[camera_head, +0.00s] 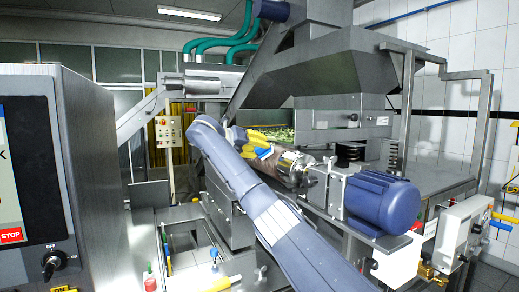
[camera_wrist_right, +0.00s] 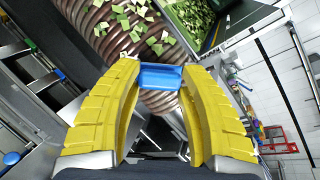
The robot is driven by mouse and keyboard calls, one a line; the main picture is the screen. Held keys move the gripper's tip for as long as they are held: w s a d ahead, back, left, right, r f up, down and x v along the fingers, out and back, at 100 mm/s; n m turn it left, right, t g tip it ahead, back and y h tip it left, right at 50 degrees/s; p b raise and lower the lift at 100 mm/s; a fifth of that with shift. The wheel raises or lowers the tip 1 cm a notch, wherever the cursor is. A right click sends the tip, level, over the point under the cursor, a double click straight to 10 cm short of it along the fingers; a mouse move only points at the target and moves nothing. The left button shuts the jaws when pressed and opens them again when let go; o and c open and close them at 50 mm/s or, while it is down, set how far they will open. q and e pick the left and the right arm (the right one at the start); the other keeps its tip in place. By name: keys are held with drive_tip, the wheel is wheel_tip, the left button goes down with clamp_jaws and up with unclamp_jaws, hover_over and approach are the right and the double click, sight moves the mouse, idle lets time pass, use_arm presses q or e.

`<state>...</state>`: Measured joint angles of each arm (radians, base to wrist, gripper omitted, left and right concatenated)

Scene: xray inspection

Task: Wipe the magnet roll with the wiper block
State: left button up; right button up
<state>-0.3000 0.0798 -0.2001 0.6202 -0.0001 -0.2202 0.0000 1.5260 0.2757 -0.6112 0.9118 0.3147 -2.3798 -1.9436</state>
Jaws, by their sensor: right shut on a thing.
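My right gripper (camera_head: 262,148) has yellow fingers and is shut on the blue wiper block (camera_head: 265,153). In the wrist view the block (camera_wrist_right: 161,77) sits between the fingertips (camera_wrist_right: 160,74), over the roll. I cannot tell whether the block touches the roll. My left gripper is not in view.
The blue motor (camera_head: 381,202) stands right of the roll. A large grey hopper (camera_head: 325,75) rises behind. A belt with green flakes (camera_wrist_right: 195,22) lies beside the roll. A grey control cabinet (camera_head: 95,180) stands at left, and a white control box (camera_head: 462,232) at right.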

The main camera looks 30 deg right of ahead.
drive_tip(key=shift+w+d, duration=0.2)
drive_tip(key=shift+w, duration=1.35)
drive_tip(key=shift+s, duration=0.1)
drive_tip(key=shift+s+a, duration=0.15)
drive_tip(key=shift+s, duration=1.7)
drive_tip(key=shift+s+a, duration=0.2)
drive_tip(key=shift+s, duration=1.7)
drive_tip(key=shift+s+a, duration=0.15)
drive_tip(key=shift+s, duration=1.7)
drive_tip(key=a+r, duration=0.3)
drive_tip(key=a, duration=0.2)
drive_tip(key=shift+w+r, duration=0.2)
drive_tip(key=shift+w, duration=0.05)
drive_tip(key=shift+a+r, duration=0.1)
drive_tip(key=shift+w+a+r, duration=0.1)
drive_tip(key=shift+a+r, duration=0.3)
drive_tip(key=shift+a, duration=0.2)
drive_tip(key=shift+w+a+r, duration=0.1)
drive_tip(key=shift+a+r, duration=0.25)
drive_tip(key=shift+a, duration=0.2)
